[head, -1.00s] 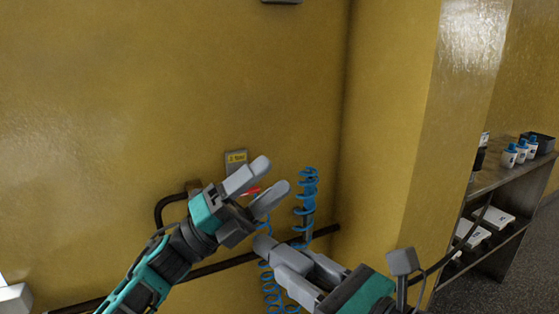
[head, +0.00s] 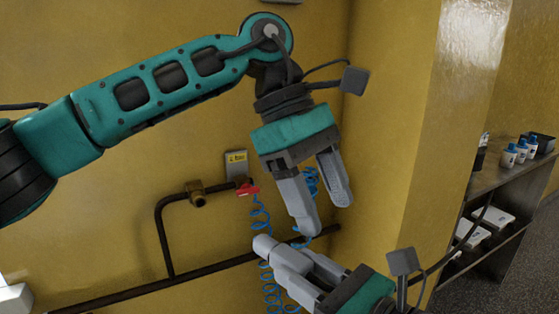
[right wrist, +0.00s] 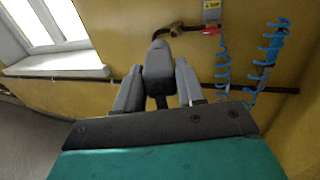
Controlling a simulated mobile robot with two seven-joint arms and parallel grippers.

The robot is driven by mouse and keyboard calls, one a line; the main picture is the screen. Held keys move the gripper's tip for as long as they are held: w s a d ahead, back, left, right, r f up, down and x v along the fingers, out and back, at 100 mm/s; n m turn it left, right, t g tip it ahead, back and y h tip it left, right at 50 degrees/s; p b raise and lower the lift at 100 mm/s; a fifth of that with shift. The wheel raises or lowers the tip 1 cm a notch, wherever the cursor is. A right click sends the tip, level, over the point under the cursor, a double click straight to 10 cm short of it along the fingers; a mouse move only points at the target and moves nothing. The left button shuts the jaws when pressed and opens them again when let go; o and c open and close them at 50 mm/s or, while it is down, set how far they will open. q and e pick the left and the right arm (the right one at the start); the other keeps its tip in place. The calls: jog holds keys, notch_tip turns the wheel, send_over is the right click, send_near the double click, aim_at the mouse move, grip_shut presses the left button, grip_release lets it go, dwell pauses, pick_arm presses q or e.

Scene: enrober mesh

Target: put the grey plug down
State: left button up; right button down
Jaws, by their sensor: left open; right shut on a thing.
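The grey plug (right wrist: 158,68) shows in the right wrist view as a dark grey block between the two fingers of my right gripper. My right gripper (head: 279,254) is shut on it, low in the middle of the head view, in front of the yellow wall. In the head view I cannot clearly tell the plug from the grey fingers. My left gripper (head: 326,216) is open and empty. It points down, just above and to the right of the right gripper, with its fingers in front of a blue coiled hose.
A dark pipe (head: 165,287) runs along the yellow wall, with a brass fitting (head: 197,194) and a red valve handle (head: 248,189) under a small label plate (head: 236,157). Blue coiled hoses (head: 262,222) hang there. A shelf (head: 478,186) with bottles stands at right.

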aim_at(280, 245)
pick_arm(q)
jog(key=w+a+r+t+y, duration=0.3)
jog(key=a+y, duration=0.1)
jog(key=a, duration=0.1)
pick_arm(e)
jog(key=shift+r, duration=0.1)
pick_arm(q)
jog(key=shift+m, duration=0.4)
notch_tip(280, 245, down, 12)
jog(key=shift+r, duration=0.2)
jog(key=shift+d, duration=0.1)
grip_shut()
pick_arm(e)
jog(key=shift+s+a, duration=0.1)
pick_arm(q)
jog(key=shift+r, duration=0.1)
pick_arm(e)
jog(key=c, duration=0.9)
grip_release()
jog(key=shift+c, duration=0.2)
jog(key=o, duration=0.3)
jog(key=shift+o, duration=0.2)
